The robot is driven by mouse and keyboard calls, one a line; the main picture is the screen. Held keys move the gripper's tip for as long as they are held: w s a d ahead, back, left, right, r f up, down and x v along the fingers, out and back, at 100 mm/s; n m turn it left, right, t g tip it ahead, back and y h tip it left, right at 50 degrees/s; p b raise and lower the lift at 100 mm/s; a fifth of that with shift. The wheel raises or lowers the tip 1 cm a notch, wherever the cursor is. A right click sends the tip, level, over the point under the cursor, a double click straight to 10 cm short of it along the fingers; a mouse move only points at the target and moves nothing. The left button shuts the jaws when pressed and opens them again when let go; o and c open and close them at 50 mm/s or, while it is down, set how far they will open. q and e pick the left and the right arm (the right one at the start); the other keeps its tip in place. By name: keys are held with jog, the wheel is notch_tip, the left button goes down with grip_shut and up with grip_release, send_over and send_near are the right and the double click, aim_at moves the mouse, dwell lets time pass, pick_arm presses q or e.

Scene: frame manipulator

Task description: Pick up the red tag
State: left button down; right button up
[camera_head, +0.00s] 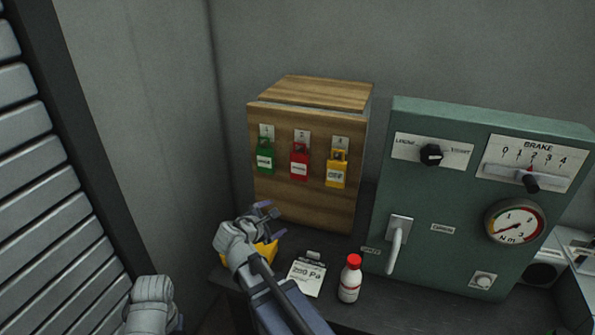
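The red tag (299,162) hangs in the middle of the wooden box's front (300,210), under a small numbered plate. A green tag (264,160) hangs to its left and a yellow tag (336,170) to its right. My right gripper (267,212) is at the lower front of the box in the picture, below the red tag and apart from it. Its fingers are small and seen at an angle, so their opening is unclear. Only a joint of my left arm shows at the bottom left; its gripper is not visible.
A yellow object (266,252) is partly hidden behind my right wrist. A paper card (307,276) and a red-capped white bottle (350,279) are on the dark table. A green control panel (445,210) stands right of the box. A slatted shutter (40,220) is at left.

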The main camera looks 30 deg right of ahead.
aim_at(298, 166)
jog(key=shift+w+d+r+n+t+h+b, duration=0.4)
jog(key=shift+w+d+r+n+t+h, duration=0.55)
jog(key=shift+w+d+n, duration=1.15)
jog(key=shift+w+d+r+n+t+h+b, duration=0.35)
jog(key=shift+w+d+r+n, duration=1.15)
jog(key=shift+d, duration=1.25)
jog(key=shift+w+d+r+n+t+h+b, duration=0.5)
jog(key=shift+w+d+r+n+t, duration=0.55)
jog(key=shift+w+d+n, duration=1.05)
jog(key=shift+s+d+r, duration=0.15)
jog(key=shift+s+d, duration=0.1)
jog(key=shift+s, duration=0.25)
jog(key=c, duration=1.3)
